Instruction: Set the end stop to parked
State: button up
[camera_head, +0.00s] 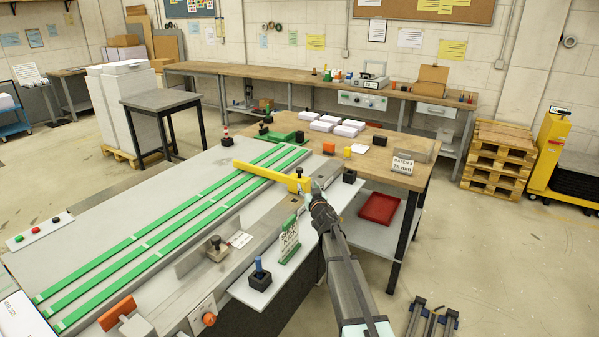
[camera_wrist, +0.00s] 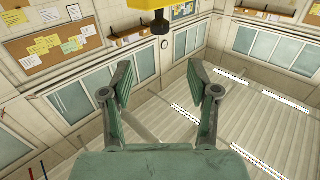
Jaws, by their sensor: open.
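The end stop appears to be the yellow bar (camera_head: 270,177), which lies across the green belts (camera_head: 170,228) near the far end of the machine bed. A small dark knob (camera_head: 299,171) shows at its right end. My gripper (camera_head: 316,188) is just right of that end, its fingers hard to make out in the head view. In the wrist view, my gripper (camera_wrist: 159,76) is open with nothing between its fingers. A yellow part (camera_wrist: 140,4) with a black round knob (camera_wrist: 160,23) shows at the top edge, beyond the fingertips. Contact with the bar cannot be told.
A green-and-white sign (camera_head: 289,240) and a blue-topped peg on a black block (camera_head: 259,272) stand near my arm. A black block (camera_head: 349,176) stands right of the gripper. A wooden table (camera_head: 392,160) with paper stacks stands behind.

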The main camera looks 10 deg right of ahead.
aim_at(300, 171)
jog(key=w, duration=0.5)
jog(key=w+a+p, duration=0.1)
jog(key=w, duration=0.8)
jog(key=shift+w+a, duration=0.25)
jog(key=shift+w, duration=0.1)
grip_shut()
